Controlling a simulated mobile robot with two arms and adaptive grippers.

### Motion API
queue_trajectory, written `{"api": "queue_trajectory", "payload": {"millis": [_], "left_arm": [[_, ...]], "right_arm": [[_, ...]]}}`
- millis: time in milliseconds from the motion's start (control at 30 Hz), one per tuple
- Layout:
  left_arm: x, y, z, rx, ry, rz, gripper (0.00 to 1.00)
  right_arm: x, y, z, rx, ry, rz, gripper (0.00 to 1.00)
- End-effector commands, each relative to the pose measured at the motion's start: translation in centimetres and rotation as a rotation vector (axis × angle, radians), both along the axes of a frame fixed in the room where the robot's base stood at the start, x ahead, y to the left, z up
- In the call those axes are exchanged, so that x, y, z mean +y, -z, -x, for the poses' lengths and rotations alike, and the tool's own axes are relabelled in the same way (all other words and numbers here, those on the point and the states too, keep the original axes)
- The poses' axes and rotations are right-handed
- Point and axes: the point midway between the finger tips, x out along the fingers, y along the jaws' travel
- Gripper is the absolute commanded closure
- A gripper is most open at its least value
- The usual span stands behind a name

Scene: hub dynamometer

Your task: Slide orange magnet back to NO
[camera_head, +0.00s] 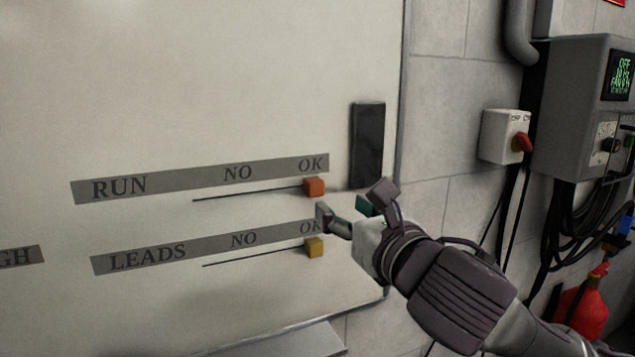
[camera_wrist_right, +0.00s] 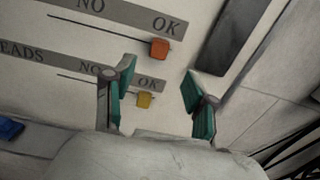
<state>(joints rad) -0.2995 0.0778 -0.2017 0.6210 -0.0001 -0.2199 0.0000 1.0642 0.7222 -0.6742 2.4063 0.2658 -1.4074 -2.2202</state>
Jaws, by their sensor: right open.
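The orange magnet (camera_head: 314,187) is a small cube on the whiteboard, at the right end of the RUN line, under OK. In the right wrist view the orange magnet (camera_wrist_right: 159,48) lies beyond my fingertips, with NO to its left. My right gripper (camera_head: 350,202) is open and empty, just right of and below the orange magnet, near the board. In the wrist view its two green-padded fingers (camera_wrist_right: 155,85) are spread apart, with a yellow magnet (camera_wrist_right: 146,99) showing between them. My left gripper is not in view.
The yellow magnet (camera_head: 314,247) sits at the OK end of the LEADS line below. A black rectangular strip (camera_head: 367,145) is on the board to the right. A grey box with a red switch (camera_head: 521,142) is on the wall.

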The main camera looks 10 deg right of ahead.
Motion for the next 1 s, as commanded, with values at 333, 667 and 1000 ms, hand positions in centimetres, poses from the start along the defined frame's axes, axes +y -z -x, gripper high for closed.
{"api": "queue_trajectory", "payload": {"millis": [333,667,1000], "left_arm": [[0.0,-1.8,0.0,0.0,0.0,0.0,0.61],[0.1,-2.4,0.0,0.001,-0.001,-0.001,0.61],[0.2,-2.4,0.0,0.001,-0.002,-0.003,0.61]], "right_arm": [[1.5,-0.1,-7.2,0.003,0.0,-0.005,0.44],[2.0,0.0,-10.1,0.0,-0.001,-0.003,0.44],[2.0,0.0,-10.1,-0.001,-0.001,-0.003,0.57]]}}
